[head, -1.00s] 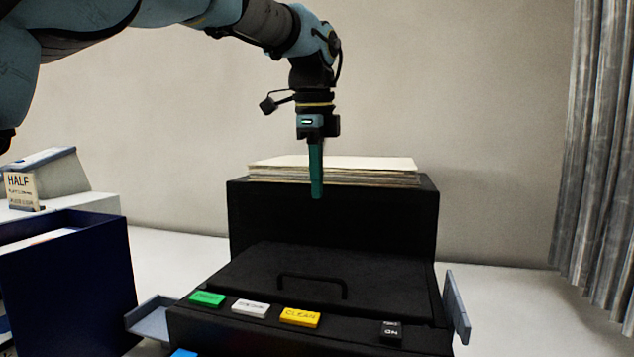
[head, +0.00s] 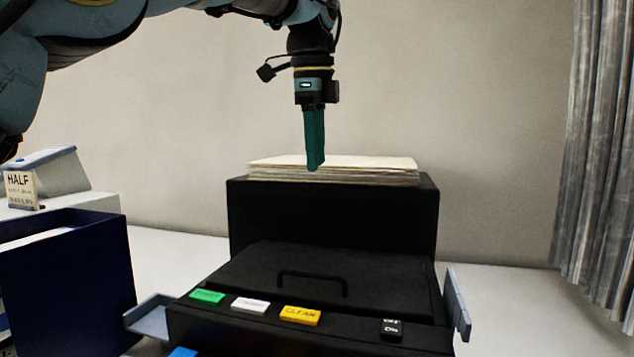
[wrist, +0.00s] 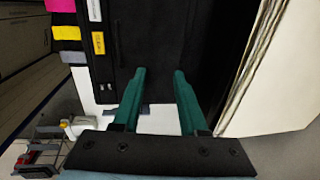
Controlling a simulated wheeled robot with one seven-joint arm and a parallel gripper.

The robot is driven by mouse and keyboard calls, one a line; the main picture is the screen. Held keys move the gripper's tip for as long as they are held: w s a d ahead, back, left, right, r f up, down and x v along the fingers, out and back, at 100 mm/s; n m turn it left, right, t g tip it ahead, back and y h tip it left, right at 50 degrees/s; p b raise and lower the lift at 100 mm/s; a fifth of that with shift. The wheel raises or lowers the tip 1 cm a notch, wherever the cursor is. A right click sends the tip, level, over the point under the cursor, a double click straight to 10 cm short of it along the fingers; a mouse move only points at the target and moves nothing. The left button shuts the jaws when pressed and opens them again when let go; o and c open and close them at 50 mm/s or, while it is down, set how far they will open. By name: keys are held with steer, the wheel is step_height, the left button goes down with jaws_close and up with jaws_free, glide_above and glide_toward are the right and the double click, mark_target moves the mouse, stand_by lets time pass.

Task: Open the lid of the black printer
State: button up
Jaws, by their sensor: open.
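The black printer (head: 240,257) stands on the white table, with its lid (head: 330,262) lying closed. A thin black handle (head: 312,277) runs across the lid near its front edge. My gripper (head: 315,168) points straight down, above and behind the lid, in front of the paper stack in the head view. In the wrist view my gripper (wrist: 160,72) shows two green fingers apart with nothing between them. The printer (wrist: 150,30) lies below the fingers there.
A stack of paper (head: 335,168) rests on the printer's taller rear part. Green, white and yellow buttons (head: 300,315) and a black switch (head: 391,328) line the front. A grey side tray (head: 457,303) stands at the right. A dark blue box (head: 70,280) stands at the left.

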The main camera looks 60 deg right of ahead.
steer(key=r, duration=0.5)
steer(key=shift+s+a+r, duration=0.1)
steer(key=shift+a+r, duration=0.25)
